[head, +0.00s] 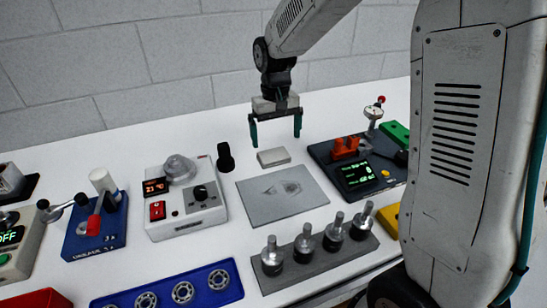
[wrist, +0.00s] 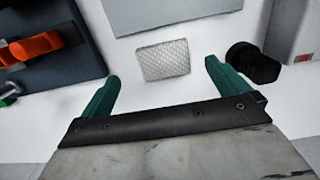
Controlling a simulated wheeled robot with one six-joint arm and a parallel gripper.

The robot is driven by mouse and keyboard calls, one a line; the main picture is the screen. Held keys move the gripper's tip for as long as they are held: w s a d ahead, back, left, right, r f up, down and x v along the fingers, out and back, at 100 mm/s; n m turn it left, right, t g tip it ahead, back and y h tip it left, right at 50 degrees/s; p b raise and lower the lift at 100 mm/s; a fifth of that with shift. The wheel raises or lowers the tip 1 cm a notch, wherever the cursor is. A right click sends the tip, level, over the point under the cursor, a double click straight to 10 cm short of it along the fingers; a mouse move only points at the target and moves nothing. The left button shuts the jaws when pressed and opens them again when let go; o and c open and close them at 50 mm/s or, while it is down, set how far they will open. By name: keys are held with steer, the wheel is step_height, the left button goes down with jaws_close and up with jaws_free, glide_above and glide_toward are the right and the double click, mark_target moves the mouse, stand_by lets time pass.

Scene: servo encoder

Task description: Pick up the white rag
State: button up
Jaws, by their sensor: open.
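The white rag (head: 273,157) lies flat on the white table as a small folded pad, just behind the grey mat. It also shows in the wrist view (wrist: 162,61), with a woven texture, ahead of and between the fingertips. My gripper (head: 276,143) is open and empty above the rag, its green fingers pointing down. The fingers also show in the wrist view (wrist: 162,88), one to each side of the rag, and they do not appear to touch it.
A black knob-like object (head: 225,158) stands close left of the rag. The grey mat (head: 310,197) lies in front, and a dark panel with an orange part (head: 345,147) is at right. A white device (head: 187,212) stands further left. Bare table surrounds the rag.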

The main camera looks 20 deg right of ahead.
mark_target(273, 154)
steer(key=shift+w+r+t, duration=0.3)
steer(key=shift+w+r, duration=0.05)
steer(key=shift+w, duration=0.4)
steer(key=f, duration=0.7)
steer(key=shift+s+a+f, duration=0.1)
steer(key=shift+a+f, duration=0.1)
steer(key=shift+f, duration=0.1)
steer(key=c, duration=1)
steer(key=shift+o, duration=0.2)
steer(key=shift+r, duration=0.85)
steer(key=shift+s+r, duration=0.15)
steer(key=shift+r, duration=0.4)
steer(key=shift+s+r, duration=0.15)
steer(key=shift+r, duration=0.35)
steer(key=s, duration=1)
steer(key=s+r, duration=0.1)
steer(key=s, duration=0.4)
steer(key=shift+s+r, duration=0.1)
steer(key=shift+s, duration=0.15)
